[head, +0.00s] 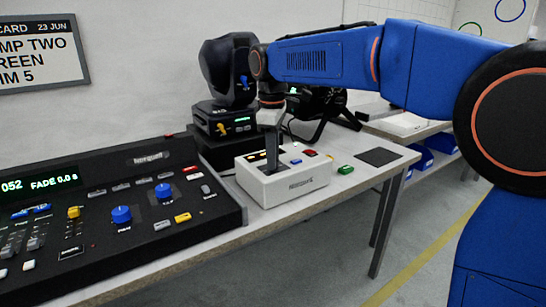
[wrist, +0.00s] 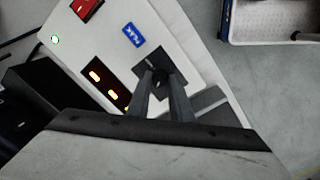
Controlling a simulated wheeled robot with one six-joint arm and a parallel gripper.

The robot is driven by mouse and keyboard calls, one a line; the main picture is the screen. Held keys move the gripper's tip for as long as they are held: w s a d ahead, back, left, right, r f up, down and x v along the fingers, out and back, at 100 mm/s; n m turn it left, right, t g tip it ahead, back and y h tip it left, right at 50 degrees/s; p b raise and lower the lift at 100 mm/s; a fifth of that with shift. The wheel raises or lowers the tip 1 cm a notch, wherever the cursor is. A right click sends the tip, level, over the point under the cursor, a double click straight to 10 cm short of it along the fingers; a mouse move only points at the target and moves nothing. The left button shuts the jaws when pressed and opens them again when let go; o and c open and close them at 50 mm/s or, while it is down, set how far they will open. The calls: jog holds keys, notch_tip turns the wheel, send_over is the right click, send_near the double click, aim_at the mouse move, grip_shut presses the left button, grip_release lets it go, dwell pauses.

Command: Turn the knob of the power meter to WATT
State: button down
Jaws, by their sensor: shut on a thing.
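The power meter looks to be the white box (head: 299,184) standing on the table in the head view. Its white top (wrist: 88,38) also shows in the wrist view. A dark knob (wrist: 160,66) sits on a black square plate there. My gripper (wrist: 160,82) is shut on this knob, one finger on each side. In the head view my gripper (head: 271,150) reaches down onto the box, and the knob is hidden behind it. A blue label (wrist: 132,34) lies beside the knob; its word and the knob's setting are not readable.
A black lighting console (head: 140,256) with blue knobs fills the left of the table. A moving-head lamp (head: 229,72) stands behind the box. The floor is clear right of the table.

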jog(key=m, duration=0.7)
jog(key=shift+w, duration=0.1)
jog(key=m, duration=0.6)
jog(key=shift+m, duration=0.4)
jog(key=m, duration=0.5)
jog(key=shift+w+g, duration=0.1)
jog(key=shift+g, duration=0.3)
jog(key=m, duration=0.5)
jog(key=shift+m, duration=0.5)
jog(key=c, duration=1.6)
grip_release()
jog(key=r, duration=1.7)
jog(key=shift+w+a+r, duration=0.2)
jog(key=shift+w+a, duration=0.1)
jog(key=shift+w, duration=0.05)
